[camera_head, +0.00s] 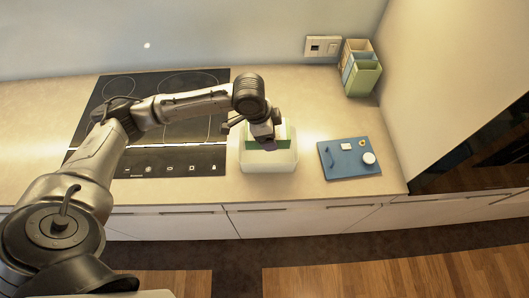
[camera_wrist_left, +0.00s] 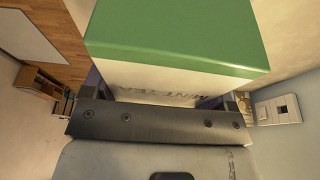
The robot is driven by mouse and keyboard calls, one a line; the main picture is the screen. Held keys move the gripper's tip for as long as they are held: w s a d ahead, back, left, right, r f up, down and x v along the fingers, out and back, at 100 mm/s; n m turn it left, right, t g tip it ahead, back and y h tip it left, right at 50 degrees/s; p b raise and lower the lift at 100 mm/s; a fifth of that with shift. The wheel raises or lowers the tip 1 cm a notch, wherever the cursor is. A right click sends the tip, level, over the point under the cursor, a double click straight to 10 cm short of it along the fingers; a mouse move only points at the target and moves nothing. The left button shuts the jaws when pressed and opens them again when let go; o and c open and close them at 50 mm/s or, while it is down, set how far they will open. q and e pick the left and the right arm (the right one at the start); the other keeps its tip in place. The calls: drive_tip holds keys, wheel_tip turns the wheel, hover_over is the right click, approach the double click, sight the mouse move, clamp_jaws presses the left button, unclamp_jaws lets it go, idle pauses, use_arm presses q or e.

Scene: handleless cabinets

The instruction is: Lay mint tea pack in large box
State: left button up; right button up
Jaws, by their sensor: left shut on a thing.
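The mint tea pack (camera_wrist_left: 175,40) is green and white, with partly readable lettering on its white face. My left gripper (camera_head: 268,143) is shut on it, with a finger at each side in the left wrist view (camera_wrist_left: 168,98). In the head view a green part of the pack (camera_head: 283,143) shows beside the gripper. The large box (camera_head: 268,167) is whitish and open-topped on the counter. The gripper and pack are over its opening; how deep the pack sits is hard to tell. My right gripper is out of view.
A blue board (camera_head: 336,171) with small items lies right of the box. A black cooktop (camera_head: 190,160) is to the left. A divided organizer (camera_head: 362,78) stands at the back right, below a wall socket (camera_head: 322,46). Counter behind the box is clear.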

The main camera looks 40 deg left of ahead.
sight(272, 156)
use_arm(q)
drive_tip(key=m+g, duration=0.1)
drive_tip(key=m, duration=0.3)
drive_tip(key=shift+d+h, duration=0.1)
drive_tip(key=shift+h, duration=0.2)
drive_tip(key=shift+f+m, duration=0.2)
drive_tip(key=shift+m, duration=0.1)
wheel_tip(272, 156, down, 10)
drive_tip(key=shift+r+b, duration=0.2)
drive_tip(key=shift+b, duration=0.6)
drive_tip(key=o, duration=0.7)
drive_tip(key=shift+f, duration=0.1)
drive_tip(key=shift+o, duration=0.2)
